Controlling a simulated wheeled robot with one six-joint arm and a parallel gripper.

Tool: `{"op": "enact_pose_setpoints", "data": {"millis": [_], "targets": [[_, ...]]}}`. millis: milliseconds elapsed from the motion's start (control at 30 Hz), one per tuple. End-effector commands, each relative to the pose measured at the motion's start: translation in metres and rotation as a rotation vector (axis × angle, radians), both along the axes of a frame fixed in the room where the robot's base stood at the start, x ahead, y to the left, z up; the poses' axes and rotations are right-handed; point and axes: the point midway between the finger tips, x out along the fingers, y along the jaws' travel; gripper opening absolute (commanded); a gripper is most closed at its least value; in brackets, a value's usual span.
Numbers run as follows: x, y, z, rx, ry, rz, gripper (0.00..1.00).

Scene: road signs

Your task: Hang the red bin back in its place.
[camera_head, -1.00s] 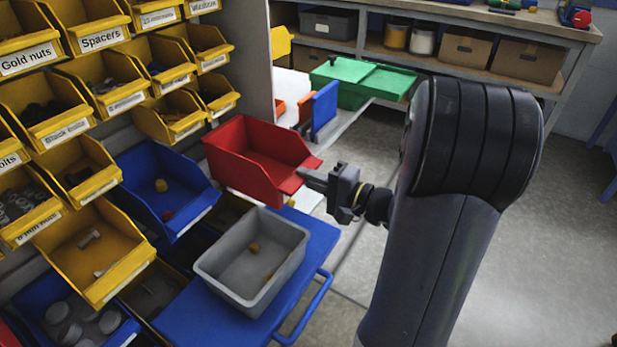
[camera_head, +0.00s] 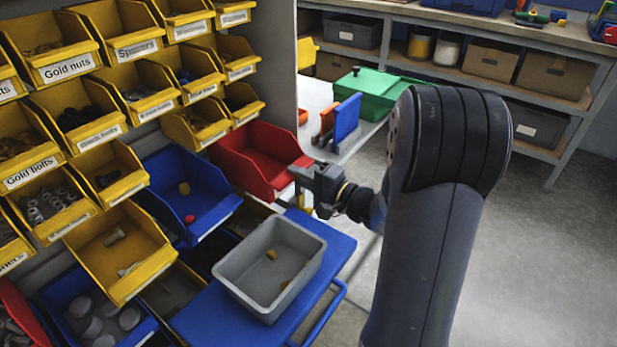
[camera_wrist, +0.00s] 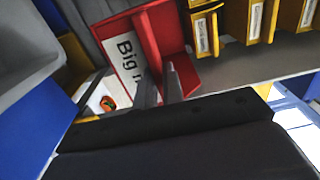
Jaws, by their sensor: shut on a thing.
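The red bin (camera_head: 262,152) is at the right end of the rack, right of a blue bin (camera_head: 188,192) and below small yellow bins (camera_head: 200,122). It looks empty, and its back lies close to or against the rack; I cannot tell whether it is hooked on. My gripper (camera_head: 302,176) is shut on the bin's front edge at its right side. In the wrist view both fingers (camera_wrist: 160,85) meet the red bin (camera_wrist: 148,40) beside its white label, which reads "Big n" before it is cut off.
A grey tub (camera_head: 228,268) with a few yellow pieces stands on a blue cart top (camera_head: 205,325) below the red bin. A grey rack side panel (camera_head: 270,85) rises behind it. A green box (camera_head: 372,88) stands behind. Floor at right is clear.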

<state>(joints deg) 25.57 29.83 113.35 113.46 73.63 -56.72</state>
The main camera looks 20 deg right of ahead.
Motion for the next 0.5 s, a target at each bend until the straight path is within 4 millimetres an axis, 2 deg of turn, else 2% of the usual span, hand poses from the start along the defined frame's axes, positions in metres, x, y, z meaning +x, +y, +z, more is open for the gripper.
{"op": "enact_pose_setpoints", "data": {"millis": [400, 500], "targets": [[0.031, 0.023, 0.001, 0.001, -0.002, 0.002, 0.0], [0.038, 0.029, -0.004, 0.0, -0.003, 0.003, 0.0]]}}
